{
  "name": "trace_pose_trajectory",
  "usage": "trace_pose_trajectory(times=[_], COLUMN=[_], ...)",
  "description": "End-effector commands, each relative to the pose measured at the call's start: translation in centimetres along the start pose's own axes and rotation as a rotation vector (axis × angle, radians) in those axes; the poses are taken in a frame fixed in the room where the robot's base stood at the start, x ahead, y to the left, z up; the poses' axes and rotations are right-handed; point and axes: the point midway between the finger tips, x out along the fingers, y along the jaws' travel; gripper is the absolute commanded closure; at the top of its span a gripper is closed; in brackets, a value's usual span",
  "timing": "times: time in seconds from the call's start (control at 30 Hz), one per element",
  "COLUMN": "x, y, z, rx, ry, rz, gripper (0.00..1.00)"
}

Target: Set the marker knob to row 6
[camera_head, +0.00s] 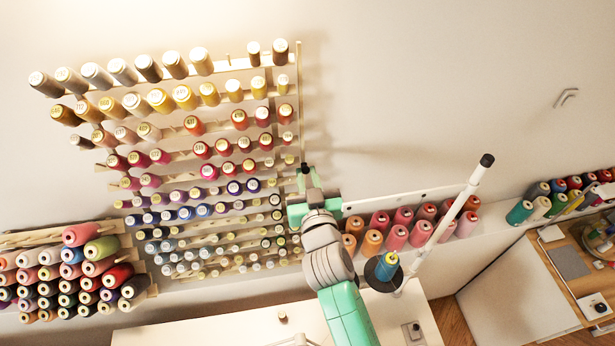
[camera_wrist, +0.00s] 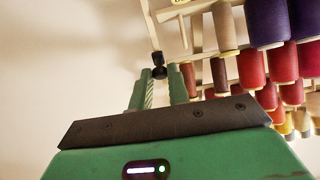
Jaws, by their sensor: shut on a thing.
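The thread rack (camera_head: 232,63) on the wall holds many rows of spools, with a thin upright rail (camera_head: 300,100) along its right edge. My gripper (camera_head: 304,175) is at this rail, roughly level with the middle rows; the exact row is hard to tell. In the wrist view, my gripper (camera_wrist: 159,76) has its green fingers shut on a small black marker knob (camera_wrist: 158,60). The knob sits at the end of the pale rail (camera_wrist: 150,25) in that view.
Spools (camera_wrist: 225,28) stand close to the right of my fingers in the wrist view. A white post with a black tip (camera_head: 455,215) rises right of my arm, beside a blue spool (camera_head: 388,262). Bare wall (camera_head: 400,90) lies right of the rack.

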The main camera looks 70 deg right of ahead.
Motion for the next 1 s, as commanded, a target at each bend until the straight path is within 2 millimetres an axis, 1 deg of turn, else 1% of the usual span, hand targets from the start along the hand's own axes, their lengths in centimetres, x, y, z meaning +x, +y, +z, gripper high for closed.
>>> trace_pose_trajectory(times=[0.03, 0.2, 0.27, 0.6, 0.63, 0.67, 0.9, 0.97, 1.0], x=[-0.1, -0.4, -0.4, -0.5, -0.5, -0.5, -0.5, -0.9, -1.5], y=[-0.1, -0.1, 0.0, 0.0, 0.0, 0.0, 0.0, 0.0, 0.0], z=[1.6, 4.5, 5.1, 5.2, 5.2, 5.2, 5.0, 5.1, 5.1], rx=[0.001, -0.001, 0.0, 0.0, -0.001, -0.001, 0.0, -0.001, -0.001], ry=[-0.001, 0.0, -0.001, -0.009, -0.01, -0.009, -0.004, -0.004, -0.003], rz=[-0.002, -0.001, 0.0, 0.001, 0.001, 0.001, 0.001, 0.0, -0.001], gripper=[1.0, 1.0, 1.0, 1.0, 0.77, 0.74, 0.74, 0.74, 0.74])
